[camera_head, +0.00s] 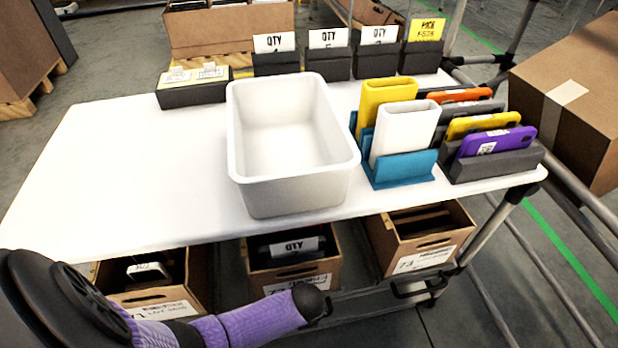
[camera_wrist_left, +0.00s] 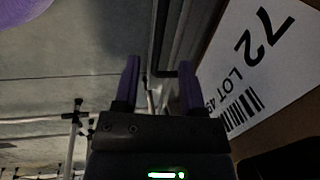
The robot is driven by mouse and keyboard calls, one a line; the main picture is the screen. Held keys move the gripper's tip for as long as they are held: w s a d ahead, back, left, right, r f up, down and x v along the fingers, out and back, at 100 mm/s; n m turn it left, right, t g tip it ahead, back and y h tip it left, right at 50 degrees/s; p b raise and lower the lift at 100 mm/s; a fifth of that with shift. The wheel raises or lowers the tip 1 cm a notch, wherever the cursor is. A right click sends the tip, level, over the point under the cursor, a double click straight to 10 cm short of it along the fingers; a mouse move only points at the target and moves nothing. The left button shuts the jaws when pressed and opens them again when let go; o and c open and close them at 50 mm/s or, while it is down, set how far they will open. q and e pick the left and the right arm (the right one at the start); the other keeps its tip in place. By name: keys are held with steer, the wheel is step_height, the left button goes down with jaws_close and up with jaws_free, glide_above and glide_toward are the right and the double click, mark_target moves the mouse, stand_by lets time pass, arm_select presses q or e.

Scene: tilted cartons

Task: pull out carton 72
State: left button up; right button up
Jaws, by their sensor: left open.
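Carton 72 (camera_head: 298,283) is the middle one of three open brown cartons under the table front in the head view. It is tilted, with a QTY card and dark contents inside. My left forearm hides its lower front. In the left wrist view its white label (camera_wrist_left: 265,50), printed 72 with a barcode, fills the upper right. My left gripper (camera_wrist_left: 158,68) is open, with its two purple fingers beside the label's side of the carton. A dark edge lies beyond the fingers; I cannot tell whether they straddle it. In the head view the fingers are not clear. My right gripper is not in view.
Carton 71 (camera_head: 150,292) is left of it and carton 73 (camera_head: 415,265) right, both close by. A white table (camera_head: 120,180) is above, bearing a white bin (camera_head: 300,195) and phone-like items in stands. A dark rail (camera_head: 375,291) runs in front of the lower shelf.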

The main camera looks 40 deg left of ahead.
arm_select(q)
steer(key=f+b, duration=0.1)
steer(key=f, duration=0.1)
steer(key=f+b, duration=0.2)
steer(key=f, duration=0.1)
steer(key=shift+w+a+f, duration=0.2)
steer(key=shift+a+f, duration=0.1)
steer(key=shift+a, duration=0.1)
steer(key=shift+w+r, duration=0.1)
steer(key=shift+r, duration=0.15)
steer(key=shift+c, duration=0.7)
jaws_close()
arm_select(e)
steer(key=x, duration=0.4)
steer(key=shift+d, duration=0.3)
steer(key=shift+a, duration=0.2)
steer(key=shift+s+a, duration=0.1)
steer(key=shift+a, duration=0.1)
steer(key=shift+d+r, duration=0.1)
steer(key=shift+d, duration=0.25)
